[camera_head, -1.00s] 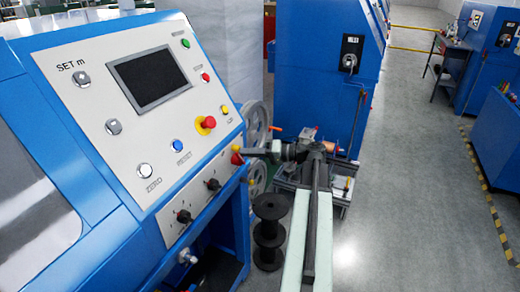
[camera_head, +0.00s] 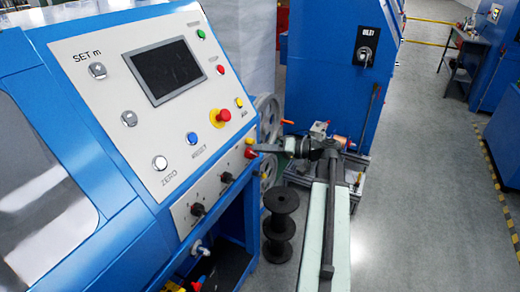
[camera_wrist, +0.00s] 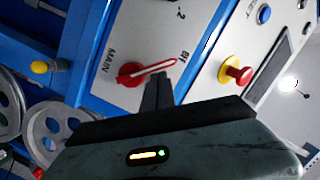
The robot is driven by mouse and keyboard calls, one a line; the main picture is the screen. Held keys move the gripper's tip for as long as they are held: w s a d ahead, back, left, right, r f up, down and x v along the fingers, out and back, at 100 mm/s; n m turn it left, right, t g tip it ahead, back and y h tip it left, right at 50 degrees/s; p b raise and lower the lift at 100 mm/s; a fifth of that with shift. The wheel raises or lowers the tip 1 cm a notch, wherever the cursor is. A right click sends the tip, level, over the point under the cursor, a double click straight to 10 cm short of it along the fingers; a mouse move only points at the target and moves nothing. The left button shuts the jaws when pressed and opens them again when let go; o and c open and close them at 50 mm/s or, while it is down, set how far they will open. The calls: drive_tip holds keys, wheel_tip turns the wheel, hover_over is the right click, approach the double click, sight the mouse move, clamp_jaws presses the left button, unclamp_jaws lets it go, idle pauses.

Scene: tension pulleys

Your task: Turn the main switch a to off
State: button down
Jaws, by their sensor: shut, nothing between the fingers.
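The main switch (camera_wrist: 130,75) is a red rotary knob with a long red-and-white pointer on the light panel, beside the word MAIN in the wrist view. Its pointer runs right and slightly up in the picture, below a partly hidden label. My gripper (camera_wrist: 157,80) is shut and empty, its fingertips just below the pointer; I cannot tell whether they touch it. In the head view the gripper (camera_head: 256,151) reaches the panel's lower right edge, where a small red part of the switch (camera_head: 250,153) shows beside the fingertips.
A red-on-yellow emergency button (camera_head: 220,117) and a blue reset button (camera_head: 192,139) sit on the panel. Two black knobs (camera_head: 198,210) are lower down. Black spools (camera_head: 280,220) stand on the floor by my arm. The floor aisle at right is clear.

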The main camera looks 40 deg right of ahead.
wheel_tip(320, 180, up, 4)
drive_tip(key=w+d+p, duration=0.2)
drive_tip(key=d+p, duration=0.1)
drive_tip(key=p, duration=0.1)
drive_tip(key=f+v, duration=0.1)
drive_tip(key=v, duration=0.9)
drive_tip(key=shift+s+a, duration=0.3)
drive_tip(key=shift+s, duration=0.1)
